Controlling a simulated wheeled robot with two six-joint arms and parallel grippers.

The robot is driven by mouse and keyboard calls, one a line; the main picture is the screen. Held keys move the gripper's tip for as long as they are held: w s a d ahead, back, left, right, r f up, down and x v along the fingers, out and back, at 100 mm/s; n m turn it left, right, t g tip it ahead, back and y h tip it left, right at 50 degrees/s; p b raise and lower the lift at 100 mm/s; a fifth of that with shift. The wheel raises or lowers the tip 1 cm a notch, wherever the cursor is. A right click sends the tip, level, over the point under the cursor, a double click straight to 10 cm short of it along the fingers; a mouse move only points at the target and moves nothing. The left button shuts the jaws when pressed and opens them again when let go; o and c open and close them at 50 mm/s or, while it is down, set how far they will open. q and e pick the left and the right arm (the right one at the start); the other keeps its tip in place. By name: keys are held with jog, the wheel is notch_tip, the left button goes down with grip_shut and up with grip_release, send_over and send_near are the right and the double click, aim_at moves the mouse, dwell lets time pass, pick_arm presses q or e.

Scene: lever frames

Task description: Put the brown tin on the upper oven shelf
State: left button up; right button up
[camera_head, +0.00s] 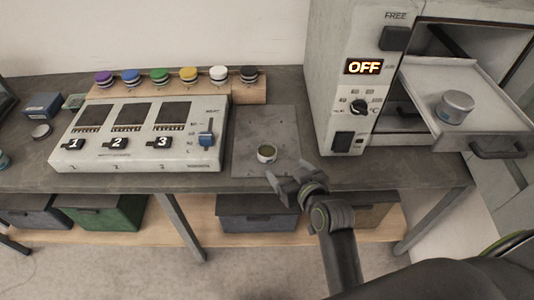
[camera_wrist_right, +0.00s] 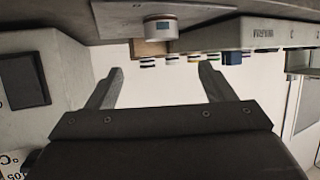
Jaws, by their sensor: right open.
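A small pale tin (camera_head: 266,154) with a dark greenish-brown top stands upright on a grey plate on the bench. In the right wrist view, where the scene looks upside down, this tin (camera_wrist_right: 160,28) shows a brown edge. My right gripper (camera_head: 286,178) is open and empty, just in front of the tin and apart from it. Its open fingers (camera_wrist_right: 160,72) also show in the right wrist view, with the tin beyond them. A pulled-out oven shelf (camera_head: 480,125) holds another grey tin (camera_head: 456,107). My left gripper is not in view.
The oven (camera_head: 330,75) stands to the right, its display reading OFF. A control panel (camera_head: 140,140) with a blue lever (camera_head: 207,140) lies left of the plate (camera_head: 250,125). Several coloured-lid tins stand on a wooden rack (camera_head: 190,92) behind. The shelf's handle (camera_head: 497,150) juts forward.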

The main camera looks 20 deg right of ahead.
send_near(264, 147)
jog(key=shift+p+x, duration=0.3)
jog(key=shift+x, duration=0.55)
jog(key=shift+p+x, duration=0.35)
jog(key=shift+x, duration=2.25)
jog(key=shift+r, duration=0.1)
jog(key=c, duration=1.1)
